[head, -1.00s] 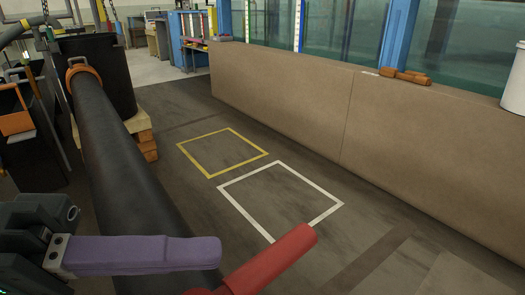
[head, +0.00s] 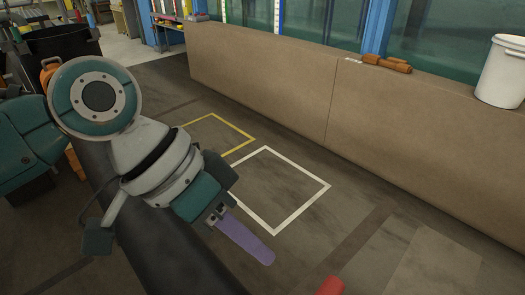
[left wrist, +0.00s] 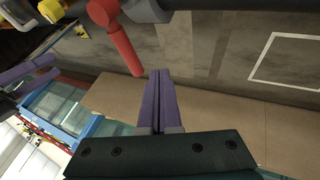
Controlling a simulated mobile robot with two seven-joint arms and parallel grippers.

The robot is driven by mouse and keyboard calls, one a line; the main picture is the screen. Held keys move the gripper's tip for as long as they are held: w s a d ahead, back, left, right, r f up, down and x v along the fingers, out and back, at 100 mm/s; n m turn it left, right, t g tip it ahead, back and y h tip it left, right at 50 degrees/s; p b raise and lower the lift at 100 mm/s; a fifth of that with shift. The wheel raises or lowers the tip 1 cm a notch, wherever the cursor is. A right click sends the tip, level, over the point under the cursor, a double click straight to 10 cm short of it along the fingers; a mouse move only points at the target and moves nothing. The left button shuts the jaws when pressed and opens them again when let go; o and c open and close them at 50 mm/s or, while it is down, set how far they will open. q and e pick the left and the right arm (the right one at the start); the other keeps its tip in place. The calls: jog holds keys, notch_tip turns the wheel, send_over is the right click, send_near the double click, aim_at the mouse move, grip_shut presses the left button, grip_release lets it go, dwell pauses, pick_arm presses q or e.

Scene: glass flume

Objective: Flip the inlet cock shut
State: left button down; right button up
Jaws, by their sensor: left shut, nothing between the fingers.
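The inlet cock's red handle shows only its tip (head: 330,286) at the bottom edge of the head view. In the left wrist view the red handle (left wrist: 123,45) runs from a red hub at the top edge down toward my fingers. My left gripper (head: 268,258) is shut and empty, with purple fingers pointing down to the right, left of the handle's tip. In the left wrist view its fingertips (left wrist: 160,73) lie just right of the handle's end. I cannot tell whether they touch. Two purple bars (left wrist: 35,75) at the left edge look like my right gripper's fingers.
A thick black pipe (head: 170,255) runs below my left arm. A brown wall (head: 270,75) under the flume glass carries an orange-brown tool (head: 388,63) and a white bucket (head: 503,75). Open floor with a white square outline (head: 318,200) lies between.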

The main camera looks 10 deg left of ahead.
pick_arm(q)
jog(key=s+d+f, duration=0.2)
jog(key=d+f, duration=0.1)
jog(key=d, duration=0.1)
jog(key=shift+d, duration=0.4)
jog(key=shift+s+d+f+m+g, duration=0.15)
jog(key=shift+s+d+m+g, duration=0.15)
jog(key=shift+d+m, duration=0.2)
jog(key=shift+p, duration=0.3)
